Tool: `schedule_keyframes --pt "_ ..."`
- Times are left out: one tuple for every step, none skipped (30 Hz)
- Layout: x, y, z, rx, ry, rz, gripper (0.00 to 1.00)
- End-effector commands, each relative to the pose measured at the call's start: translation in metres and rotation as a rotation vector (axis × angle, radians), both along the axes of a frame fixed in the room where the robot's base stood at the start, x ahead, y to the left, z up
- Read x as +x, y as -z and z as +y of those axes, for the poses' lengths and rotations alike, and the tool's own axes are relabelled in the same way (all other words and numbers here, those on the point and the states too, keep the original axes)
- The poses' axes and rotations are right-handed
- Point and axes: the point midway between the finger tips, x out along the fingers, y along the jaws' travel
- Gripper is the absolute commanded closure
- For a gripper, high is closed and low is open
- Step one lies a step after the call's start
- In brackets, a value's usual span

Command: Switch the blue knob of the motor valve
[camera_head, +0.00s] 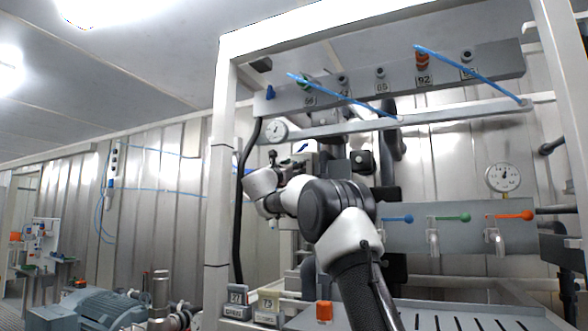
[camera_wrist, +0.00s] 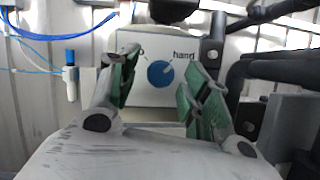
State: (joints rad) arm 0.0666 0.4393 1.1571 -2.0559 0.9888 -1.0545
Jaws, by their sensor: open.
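In the wrist view, the round blue knob (camera_wrist: 161,74) sits on the white face of the motor valve box (camera_wrist: 140,97), left of and below the printed word "hand". A pale mark shows at the knob's upper right. My gripper (camera_wrist: 165,66) is open, with one green-padded finger to the left of the knob and the other to its right. The fingers appear apart from the knob; the distance to the panel is hard to tell. In the head view, my arm hides most of the gripper and the knob cannot be made out.
Dark pipes (camera_wrist: 268,70) run close to the right of the box. A blue-topped fitting (camera_wrist: 70,72) and blue hoses are at left. In the head view, blue (camera_head: 397,218), green (camera_head: 452,218) and orange (camera_head: 515,215) lever handles stand right of my arm, inside a white frame (camera_head: 224,130).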

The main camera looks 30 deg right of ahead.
Motion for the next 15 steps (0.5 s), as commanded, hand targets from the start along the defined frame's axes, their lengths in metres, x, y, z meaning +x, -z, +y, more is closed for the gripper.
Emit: schedule_keyframes --pt "-0.0001 0.0 0.0002 0.0 0.0 0.0 0.52" --pt "-0.0001 0.0 0.0002 0.0 0.0 0.0 0.58" --pt "-0.0001 0.0 0.0002 0.0 0.0 0.0 0.65" --pt "-0.0002 -0.0001 0.0003 0.0 0.0 0.0 0.71" --pt "-0.0002 -0.0001 0.0003 0.0 0.0 0.0 0.76" --pt "-0.0002 -0.0001 0.0003 0.0 0.0 0.0 0.83" --pt "-0.0002 -0.0001 0.0003 0.0 0.0 0.0 0.89" --pt "-0.0002 -0.0001 0.0004 0.0 0.0 0.0 0.94" --pt "-0.0003 0.0 0.0003 0.001 0.0 -0.001 0.98" --pt "-0.0002 -0.0001 0.0004 0.001 0.0 -0.001 0.98" --pt "-0.0002 -0.0001 0.0004 0.0 0.0 0.0 0.98" --pt "-0.0003 0.0 0.0003 0.0 0.0 0.0 0.98" --pt "-0.0003 -0.0001 0.0004 -0.001 -0.001 0.001 0.98" --pt "-0.0004 -0.0001 0.0003 -0.001 0.0 0.002 0.98" --pt "-0.0005 -0.0001 0.0002 -0.004 0.0 0.005 0.98"
